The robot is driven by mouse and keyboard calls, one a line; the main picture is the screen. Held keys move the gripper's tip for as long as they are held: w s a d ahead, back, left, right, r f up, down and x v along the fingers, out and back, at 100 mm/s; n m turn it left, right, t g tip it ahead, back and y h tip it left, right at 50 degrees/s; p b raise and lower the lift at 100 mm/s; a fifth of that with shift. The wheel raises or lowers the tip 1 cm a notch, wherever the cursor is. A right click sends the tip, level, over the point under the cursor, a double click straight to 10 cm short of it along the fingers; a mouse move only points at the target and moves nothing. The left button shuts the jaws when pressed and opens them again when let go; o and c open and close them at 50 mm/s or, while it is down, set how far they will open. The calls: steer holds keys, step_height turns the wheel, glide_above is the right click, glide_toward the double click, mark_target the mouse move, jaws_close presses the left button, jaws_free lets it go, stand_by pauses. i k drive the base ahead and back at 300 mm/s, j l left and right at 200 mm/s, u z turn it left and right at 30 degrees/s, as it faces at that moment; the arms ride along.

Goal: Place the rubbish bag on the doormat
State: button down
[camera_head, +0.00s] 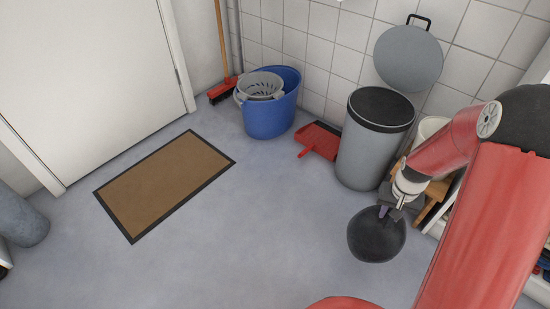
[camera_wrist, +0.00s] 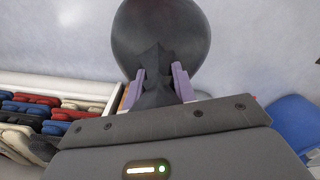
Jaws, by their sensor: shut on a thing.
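The black rubbish bag (camera_head: 376,236) hangs round and full below my gripper (camera_head: 388,209) at the right of the head view. In the wrist view, my gripper (camera_wrist: 158,86) is shut on the gathered neck of the rubbish bag (camera_wrist: 160,30). The brown doormat (camera_head: 166,183) with a dark border lies flat on the floor in front of the white door, left of the bag and well apart from it. Nothing lies on the doormat. I cannot tell exactly how high the bag is above the floor.
A grey bin (camera_head: 369,145) with its lid raised stands behind my gripper. A red dustpan (camera_head: 320,141), a blue mop bucket (camera_head: 271,112) and a red broom (camera_head: 222,91) line the wall. A grey cylinder (camera_head: 22,222) stands at the left. The floor between bag and doormat is clear.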

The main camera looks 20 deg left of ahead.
mark_target(164, 176)
steer(key=i+j+u, duration=0.2)
steer(key=u, duration=0.3)
steer(key=i+j+u, duration=0.15)
steer(key=u, duration=0.35)
steer(key=i+u, duration=0.5)
steer(key=i+l+u, duration=0.1)
steer(key=i, duration=0.35)
steer(key=i+l+u, duration=0.1)
steer(key=i, duration=0.35)
steer(key=i+l+u, duration=0.15)
steer(key=i, duration=0.3)
steer(key=l, duration=0.1)
